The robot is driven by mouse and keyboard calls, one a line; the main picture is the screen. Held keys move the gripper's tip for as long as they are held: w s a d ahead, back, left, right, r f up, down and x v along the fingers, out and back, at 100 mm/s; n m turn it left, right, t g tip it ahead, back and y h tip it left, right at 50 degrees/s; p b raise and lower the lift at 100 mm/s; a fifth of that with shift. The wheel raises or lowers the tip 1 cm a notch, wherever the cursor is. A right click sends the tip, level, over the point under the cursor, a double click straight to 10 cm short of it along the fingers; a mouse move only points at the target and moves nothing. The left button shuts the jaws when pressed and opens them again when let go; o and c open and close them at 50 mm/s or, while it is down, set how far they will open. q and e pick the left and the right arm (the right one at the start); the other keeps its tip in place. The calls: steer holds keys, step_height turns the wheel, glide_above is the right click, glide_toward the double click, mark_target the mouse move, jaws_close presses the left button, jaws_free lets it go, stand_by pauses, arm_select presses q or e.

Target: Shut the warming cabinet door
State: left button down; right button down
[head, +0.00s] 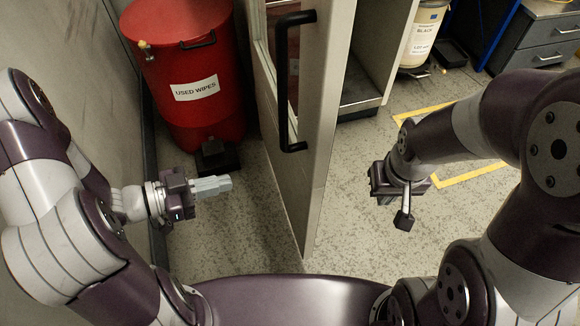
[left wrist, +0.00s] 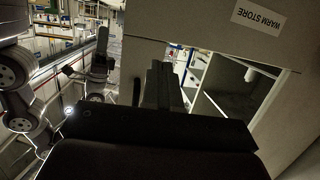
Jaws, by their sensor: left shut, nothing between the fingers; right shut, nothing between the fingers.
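The warming cabinet door (head: 328,120) stands wide open in the head view, its edge towards me and its black bar handle (head: 282,85) on the left face. The cabinet's open interior (head: 362,85) shows to the right behind the door. My left gripper (head: 222,184) is shut and empty, left of the door and apart from it, pointing right towards it. Its fingers also show in the left wrist view (left wrist: 161,85), below a pale panel with a "WARM STORE" label (left wrist: 258,18). My right gripper (head: 403,219) is shut and empty, pointing down over the floor right of the door.
A red "USED WIPES" bin (head: 190,65) stands behind my left gripper, near the wall on the left. A white container (head: 424,35) and grey drawers (head: 540,45) stand at the back right. Yellow tape (head: 470,173) marks the floor, which is clear around the door's near end.

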arm_select(q)
step_height(320, 180, up, 5)
steer(key=s+d+m+g+h, duration=0.1)
steer(key=s+m+h, duration=0.1)
steer(key=h, duration=0.1)
steer(key=b, duration=0.4)
glide_toward(307, 156)
steer(key=x, duration=0.6)
steer(key=shift+f, duration=0.4)
steer(key=shift+w+d+r, duration=0.15)
steer(key=shift+d, duration=0.25)
steer(key=shift+w+d+n, duration=0.1)
steer(key=shift+n, duration=0.2)
